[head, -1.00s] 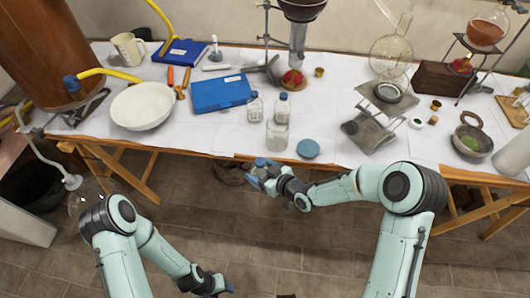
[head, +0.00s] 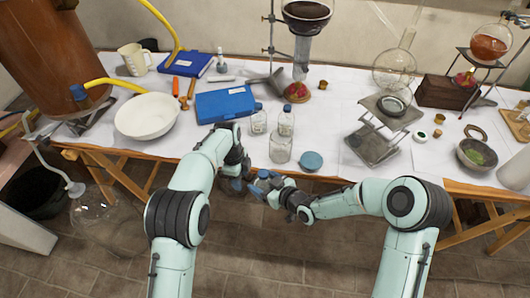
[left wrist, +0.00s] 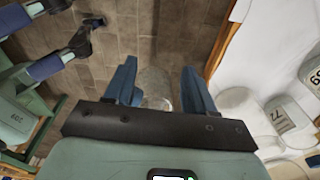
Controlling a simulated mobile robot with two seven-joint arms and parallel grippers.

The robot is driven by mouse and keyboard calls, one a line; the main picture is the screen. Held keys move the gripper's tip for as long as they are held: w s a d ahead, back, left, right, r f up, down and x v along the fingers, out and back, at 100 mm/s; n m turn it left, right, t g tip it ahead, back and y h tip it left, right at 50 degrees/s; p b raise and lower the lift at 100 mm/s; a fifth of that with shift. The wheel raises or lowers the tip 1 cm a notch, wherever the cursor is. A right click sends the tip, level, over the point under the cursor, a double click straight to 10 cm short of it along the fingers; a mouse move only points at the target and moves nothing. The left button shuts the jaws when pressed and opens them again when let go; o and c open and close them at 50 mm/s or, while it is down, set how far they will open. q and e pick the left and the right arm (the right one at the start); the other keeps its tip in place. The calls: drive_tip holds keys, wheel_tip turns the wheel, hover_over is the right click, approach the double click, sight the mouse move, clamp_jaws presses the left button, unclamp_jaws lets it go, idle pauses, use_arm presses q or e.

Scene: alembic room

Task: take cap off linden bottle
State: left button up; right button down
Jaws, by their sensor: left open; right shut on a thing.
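My right gripper (head: 262,186) is in front of the table's front edge, shut on what looks like a small bottle with a blue cap (head: 263,174). Its glass is mostly hidden and I cannot read a label. My left gripper (head: 236,182) is open, just left of the right gripper. In the left wrist view its two blue fingers (left wrist: 160,88) stand apart, with a blurred clear glass shape (left wrist: 155,86) between them; I cannot tell whether they touch it.
Two clear capped bottles (head: 286,122) (head: 258,120), a wide clear jar (head: 280,148) and a round blue disc (head: 311,161) stand near the table's front edge. A blue case (head: 224,104) and white bowl (head: 146,116) are to the left.

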sight(265, 173)
use_arm(q)
drive_tip(key=d+r+m, duration=0.2)
drive_tip(key=r, duration=0.2)
drive_tip(key=s+d+r+m, duration=0.1)
drive_tip(key=d+r+m, duration=0.2)
drive_tip(key=r, duration=0.2)
drive_tip(key=s+d+r+m+y, duration=0.1)
drive_tip(key=d+r+m, duration=0.1)
drive_tip(key=r, duration=0.3)
drive_tip(key=shift+s+d+r+m, duration=0.15)
drive_tip(key=shift+d+m, duration=0.25)
drive_tip(key=shift+d, duration=0.05)
drive_tip(key=shift+s+d, duration=0.1)
wheel_tip(265, 173, down, 8)
drive_tip(key=shift+r, duration=0.15)
drive_tip(key=shift+c, duration=0.4)
clamp_jaws()
